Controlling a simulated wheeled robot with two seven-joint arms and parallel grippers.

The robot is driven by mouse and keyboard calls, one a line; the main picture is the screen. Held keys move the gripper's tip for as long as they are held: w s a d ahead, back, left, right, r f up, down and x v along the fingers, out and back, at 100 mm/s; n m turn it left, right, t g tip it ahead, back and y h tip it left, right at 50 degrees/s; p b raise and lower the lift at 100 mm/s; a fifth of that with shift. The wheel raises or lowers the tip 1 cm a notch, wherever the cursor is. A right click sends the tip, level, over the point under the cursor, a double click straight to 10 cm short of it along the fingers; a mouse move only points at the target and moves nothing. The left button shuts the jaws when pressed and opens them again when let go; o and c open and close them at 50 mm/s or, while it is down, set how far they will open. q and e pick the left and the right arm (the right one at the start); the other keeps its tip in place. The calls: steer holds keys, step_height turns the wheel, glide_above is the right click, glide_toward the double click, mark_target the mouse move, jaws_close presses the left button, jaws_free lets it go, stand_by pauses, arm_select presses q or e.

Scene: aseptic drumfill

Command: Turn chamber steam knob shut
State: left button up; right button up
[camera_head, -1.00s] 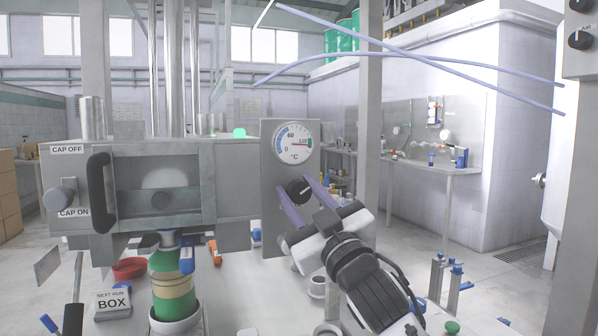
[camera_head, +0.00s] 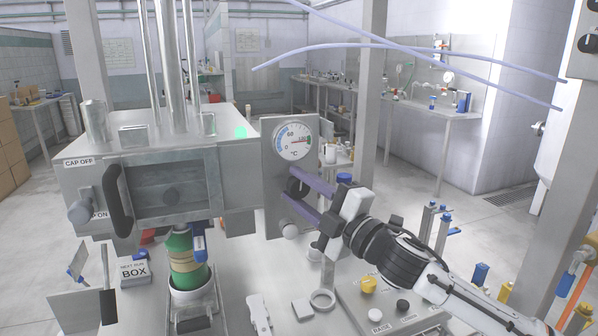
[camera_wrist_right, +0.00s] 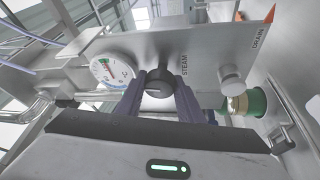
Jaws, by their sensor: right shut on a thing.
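The black chamber steam knob (camera_head: 295,187) sits on a grey metal panel (camera_head: 273,222), below a round temperature gauge (camera_head: 293,141). In the right wrist view the knob (camera_wrist_right: 160,84) is beside the word STEAM. My right gripper (camera_head: 289,187) reaches in from the right, its purple fingers on either side of the knob and shut on it. The fingers hide part of the knob. The gauge needle points to the right, near the high end of its scale. My left gripper is not in view.
A steel chamber with a window and black handle (camera_head: 117,201) stands left of the panel. A second, pale knob (camera_head: 290,231) is low on the panel. A button console (camera_head: 386,309) is at the lower right.

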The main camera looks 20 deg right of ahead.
steer(key=shift+d+r+n+p, duration=0.1)
steer(key=shift+r+n+p, duration=0.1)
steer(key=shift+n+p, duration=0.45)
steer(key=shift+n, duration=0.25)
steer(key=o, duration=1.1)
steer(key=shift+c, duration=0.2)
steer(key=shift+f, duration=0.1)
